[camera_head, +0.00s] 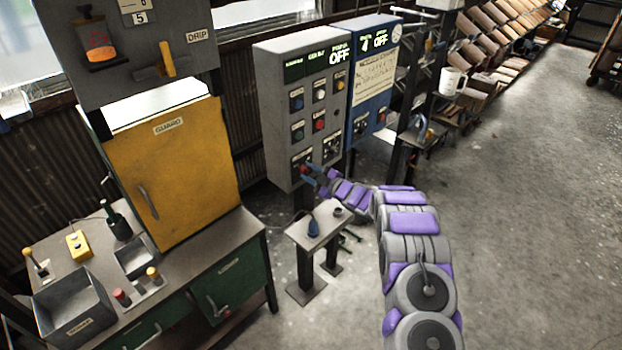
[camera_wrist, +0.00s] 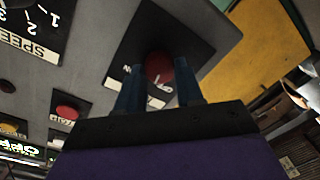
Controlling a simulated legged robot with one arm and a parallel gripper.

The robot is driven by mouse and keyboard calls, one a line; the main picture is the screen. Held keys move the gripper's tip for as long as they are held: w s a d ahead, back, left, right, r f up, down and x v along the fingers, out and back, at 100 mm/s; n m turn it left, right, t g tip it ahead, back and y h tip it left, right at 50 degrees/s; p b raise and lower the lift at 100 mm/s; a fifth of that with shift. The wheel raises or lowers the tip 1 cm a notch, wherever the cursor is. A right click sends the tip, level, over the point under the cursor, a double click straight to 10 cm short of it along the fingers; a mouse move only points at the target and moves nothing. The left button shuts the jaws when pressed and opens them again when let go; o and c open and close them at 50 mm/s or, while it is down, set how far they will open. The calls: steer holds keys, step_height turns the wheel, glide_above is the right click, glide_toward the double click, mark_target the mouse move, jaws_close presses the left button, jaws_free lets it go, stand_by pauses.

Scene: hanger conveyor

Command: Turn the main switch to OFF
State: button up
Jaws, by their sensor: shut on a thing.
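The main switch is a red knob (camera_wrist: 159,66) on a black plate at the lower left of the grey control cabinet (camera_head: 276,118). In the head view, the switch's plate (camera_head: 301,158) is partly covered by my gripper (camera_head: 311,172). In the wrist view, the blue fingers of my gripper (camera_wrist: 160,86) lie on both sides of the red knob and are shut on it. White lettering beside the knob is partly hidden by the fingers, so I cannot read the knob's position. A green display on the cabinet (camera_head: 340,53) reads OFF.
Other buttons and dials, including a speed dial (camera_wrist: 20,18), sit near the knob. A blue cabinet (camera_head: 372,92) stands to the right, a yellow guard door (camera_head: 172,170) to the left. The floor at right is clear.

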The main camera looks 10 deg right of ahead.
steer(key=n+b, duration=0.4)
steer(key=shift+f+b, duration=0.3)
steer(key=n+b, duration=0.2)
steer(key=shift+h+b, duration=0.3)
steer(key=shift+b, duration=0.1)
steer(key=shift+s+a+n, duration=0.1)
steer(key=shift+n, duration=0.3)
steer(key=o, duration=1)
steer(key=shift+r, duration=0.15)
steer(key=shift+o, duration=0.2)
steer(key=shift+s+d+r, duration=0.1)
steer(key=shift+s+d, duration=0.1)
steer(key=shift+d, duration=0.1)
steer(key=f+p+v, duration=0.1)
steer(key=v, duration=1.5)
steer(key=shift+s+d+r+p, duration=0.15)
steer(key=shift+s+r+p, duration=0.05)
steer(key=shift+s+p, duration=0.2)
